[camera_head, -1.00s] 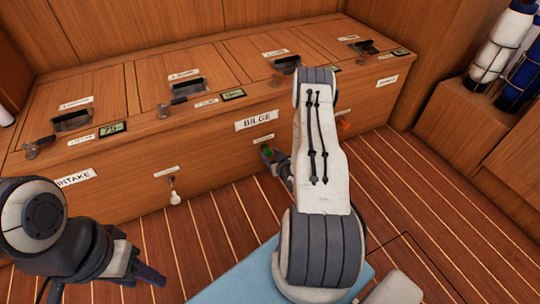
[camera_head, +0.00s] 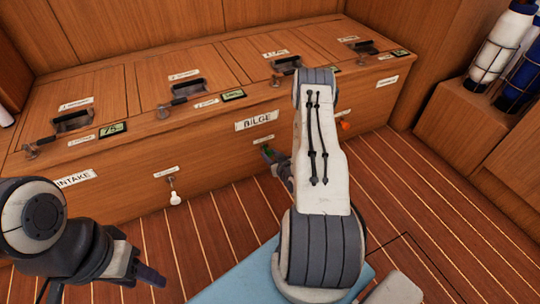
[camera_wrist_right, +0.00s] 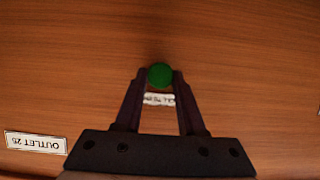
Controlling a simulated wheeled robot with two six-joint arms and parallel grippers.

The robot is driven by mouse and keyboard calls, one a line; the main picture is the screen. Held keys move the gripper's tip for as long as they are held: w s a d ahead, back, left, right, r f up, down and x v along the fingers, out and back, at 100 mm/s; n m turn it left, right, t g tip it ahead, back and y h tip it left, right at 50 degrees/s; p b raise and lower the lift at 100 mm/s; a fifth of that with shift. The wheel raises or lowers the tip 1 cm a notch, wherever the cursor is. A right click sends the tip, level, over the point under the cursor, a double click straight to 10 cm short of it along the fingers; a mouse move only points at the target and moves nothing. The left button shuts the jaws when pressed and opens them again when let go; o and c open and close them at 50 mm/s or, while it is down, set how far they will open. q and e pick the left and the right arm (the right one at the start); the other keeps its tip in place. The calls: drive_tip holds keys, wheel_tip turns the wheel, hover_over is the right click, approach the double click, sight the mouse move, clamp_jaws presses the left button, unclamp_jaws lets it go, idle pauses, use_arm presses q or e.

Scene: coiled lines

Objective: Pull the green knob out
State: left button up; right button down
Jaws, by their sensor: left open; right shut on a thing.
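The green knob (camera_wrist_right: 160,75) sits between the fingertips of my right gripper (camera_wrist_right: 159,80) in the right wrist view, against the wooden front of the cabinet. My right gripper is shut on it. In the head view the right gripper (camera_head: 270,156) is at the cabinet front below the BILGE label, with a little green showing at its tips; my right arm hides part of this area. My left gripper (camera_head: 150,270) is open and empty, low at the left, above the floor and apart from the cabinet.
The wooden cabinet (camera_head: 120,165) carries a white knob (camera_head: 175,198) at left and an orange knob (camera_head: 345,125) at right. Latches and small displays line its top. Bottles (camera_head: 502,45) stand in a rack at right. Striped floor (camera_head: 420,190) is clear at right.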

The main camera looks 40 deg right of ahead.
idle(0.6)
drive_tip(key=s+p, duration=0.1)
drive_tip(key=s, duration=0.1)
drive_tip(key=s+a+p, duration=0.1)
drive_tip(key=s+p, duration=0.1)
drive_tip(key=s, duration=0.1)
drive_tip(key=shift+s+a, duration=0.15)
drive_tip(key=shift+s, duration=0.05)
drive_tip(key=c, duration=0.5)
unclamp_jaws()
